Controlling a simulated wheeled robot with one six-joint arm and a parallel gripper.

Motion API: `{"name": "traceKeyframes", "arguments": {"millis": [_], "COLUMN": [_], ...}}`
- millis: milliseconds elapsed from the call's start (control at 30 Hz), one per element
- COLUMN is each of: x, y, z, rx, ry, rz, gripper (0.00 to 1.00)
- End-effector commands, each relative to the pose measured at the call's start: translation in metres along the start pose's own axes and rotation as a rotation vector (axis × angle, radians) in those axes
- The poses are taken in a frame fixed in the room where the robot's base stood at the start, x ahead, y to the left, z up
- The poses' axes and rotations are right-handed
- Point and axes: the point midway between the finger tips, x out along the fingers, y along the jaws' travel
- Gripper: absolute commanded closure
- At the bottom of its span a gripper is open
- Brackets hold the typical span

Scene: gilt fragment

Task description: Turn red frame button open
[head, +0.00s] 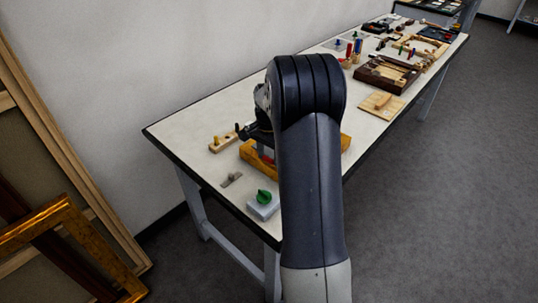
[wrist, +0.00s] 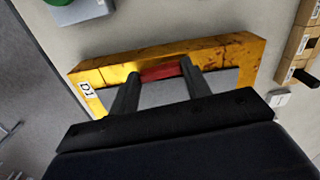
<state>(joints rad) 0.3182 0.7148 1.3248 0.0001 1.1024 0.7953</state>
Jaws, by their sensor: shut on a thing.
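The gilt frame piece (wrist: 215,53) lies on the white tabletop, with a "D1" label (wrist: 86,89) on its left end. In the head view the frame piece (head: 250,154) is partly hidden behind my arm. The red button (wrist: 160,72) sits on the frame's inner edge, and a bit of red (head: 267,159) also shows in the head view. My gripper (wrist: 158,72) is shut on the red button, one finger on each side of it. In the head view my gripper (head: 265,147) is over the frame and partly hidden. The button's lower part cannot be seen.
A grey block with a green knob (head: 264,197) and a small grey piece (head: 231,180) lie near the table's front corner. A wooden strip (head: 223,143) lies behind the frame. Wooden boxes and tools (head: 385,75) fill the far end. A wall runs behind the table.

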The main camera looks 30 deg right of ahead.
Motion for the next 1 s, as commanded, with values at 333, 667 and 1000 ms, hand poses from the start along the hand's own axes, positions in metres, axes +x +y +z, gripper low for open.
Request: {"name": "traceKeyframes", "arguments": {"millis": [333, 667, 1000], "x": [-0.0012, -0.0012, -0.0009], "y": [-0.0004, -0.0005, -0.0004], "z": [-0.0005, -0.0006, -0.0005], "rx": [0.112, 0.127, 0.125], "ry": [0.002, 0.002, 0.002], "rz": [-0.002, -0.002, -0.002], "gripper": [0.77, 0.77, 0.40]}}
